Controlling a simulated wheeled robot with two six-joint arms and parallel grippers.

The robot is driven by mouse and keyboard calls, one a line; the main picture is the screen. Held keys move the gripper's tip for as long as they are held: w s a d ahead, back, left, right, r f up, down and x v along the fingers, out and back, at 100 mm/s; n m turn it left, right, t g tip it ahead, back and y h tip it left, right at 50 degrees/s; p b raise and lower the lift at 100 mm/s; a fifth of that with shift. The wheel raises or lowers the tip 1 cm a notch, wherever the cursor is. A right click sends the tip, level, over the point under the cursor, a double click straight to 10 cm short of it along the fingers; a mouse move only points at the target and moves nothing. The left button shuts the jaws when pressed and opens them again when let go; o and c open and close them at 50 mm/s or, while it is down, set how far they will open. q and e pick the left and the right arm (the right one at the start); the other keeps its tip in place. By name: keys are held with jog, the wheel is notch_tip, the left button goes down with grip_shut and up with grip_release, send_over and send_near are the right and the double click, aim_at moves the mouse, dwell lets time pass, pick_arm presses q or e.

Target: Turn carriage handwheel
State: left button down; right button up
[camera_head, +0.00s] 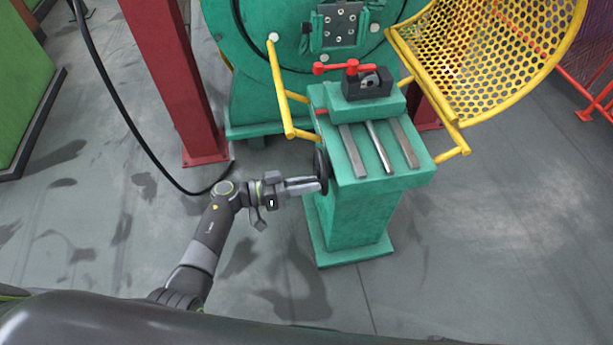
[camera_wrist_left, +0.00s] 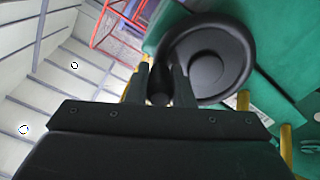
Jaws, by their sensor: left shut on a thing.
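The carriage handwheel (camera_head: 321,168) is a black wheel on the left side of the green carriage stand (camera_head: 352,215). In the head view it shows nearly edge-on. In the left wrist view the handwheel (camera_wrist_left: 212,62) shows as a black disc with a raised rim and round hub. My left gripper (camera_head: 318,186) reaches in from the left to the wheel. In the left wrist view its two fingers (camera_wrist_left: 161,85) are closed around a dark knob-like handle at the wheel's lower left. The fingers partly hide the handle. My right gripper is not in view.
A black clamp with a red handle (camera_head: 352,68) sits on top of the stand above metal rails. Yellow bars (camera_head: 285,95) and a yellow mesh guard (camera_head: 480,50) are beyond. A red post (camera_head: 172,75) and black cable stand left. Floor at the right is clear.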

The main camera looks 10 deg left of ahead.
pick_arm(q)
jog(key=shift+s+f+m, duration=0.2)
jog(key=shift+f+m, duration=0.25)
jog(key=shift+m, duration=0.45)
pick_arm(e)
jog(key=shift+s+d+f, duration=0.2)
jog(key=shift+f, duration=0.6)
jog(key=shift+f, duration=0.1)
pick_arm(q)
jog(key=c, duration=1.3)
grip_release()
jog(key=shift+o, duration=0.2)
jog(key=p+v, duration=0.1)
jog(key=v, duration=1.6)
jog(key=shift+a, duration=0.2)
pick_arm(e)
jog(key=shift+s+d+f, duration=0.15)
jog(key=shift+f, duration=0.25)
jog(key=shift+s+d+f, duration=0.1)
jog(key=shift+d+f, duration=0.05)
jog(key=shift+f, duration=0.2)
